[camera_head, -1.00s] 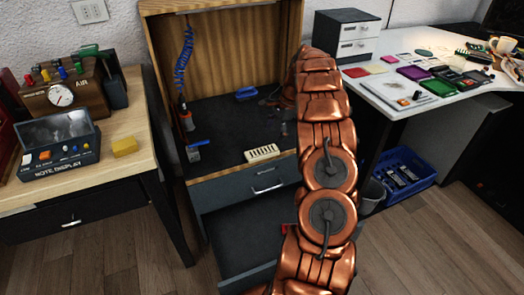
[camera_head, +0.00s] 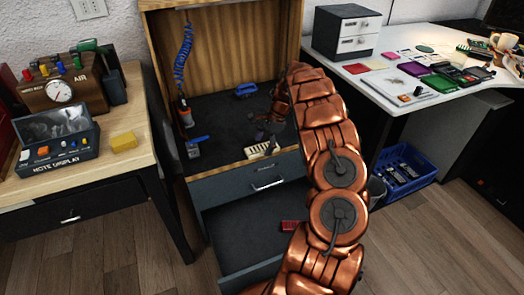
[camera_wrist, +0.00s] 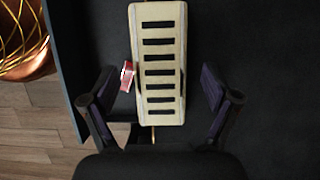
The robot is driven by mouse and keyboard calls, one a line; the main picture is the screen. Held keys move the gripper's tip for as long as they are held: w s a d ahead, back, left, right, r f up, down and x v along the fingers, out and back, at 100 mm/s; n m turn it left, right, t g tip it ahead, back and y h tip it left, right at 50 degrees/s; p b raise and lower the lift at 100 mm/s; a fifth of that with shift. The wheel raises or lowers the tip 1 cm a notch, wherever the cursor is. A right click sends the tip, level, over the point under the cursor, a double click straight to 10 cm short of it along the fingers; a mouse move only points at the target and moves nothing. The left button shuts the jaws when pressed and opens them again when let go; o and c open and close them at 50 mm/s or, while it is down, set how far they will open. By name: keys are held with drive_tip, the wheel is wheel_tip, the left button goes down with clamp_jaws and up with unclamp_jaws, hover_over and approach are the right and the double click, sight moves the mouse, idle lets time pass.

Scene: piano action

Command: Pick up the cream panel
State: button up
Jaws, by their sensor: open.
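The cream panel (camera_head: 258,150) is a flat oblong piece with a row of dark slots. It lies near the front edge of the dark worktop (camera_head: 222,130) in the wooden cabinet. In the wrist view the cream panel (camera_wrist: 157,60) runs lengthwise between my fingers. My gripper (camera_wrist: 158,88) is open, with one finger on each side of the panel and visible gaps to both. Whether the fingers reach down to panel height I cannot tell.
A lower drawer (camera_head: 240,235) stands open, with a red item (camera_head: 292,226) in it. On the worktop are a blue-handled item (camera_head: 246,90) and a blue tool (camera_head: 196,145). Side tables (camera_head: 75,178) and a white desk (camera_head: 350,75) flank the cabinet.

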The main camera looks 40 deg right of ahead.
drive_tip(key=shift+a+f, duration=0.1)
drive_tip(key=shift+f, duration=0.15)
drive_tip(key=c, duration=1.3)
drive_tip(key=shift+c, duration=0.3)
drive_tip(key=shift+r, duration=0.15)
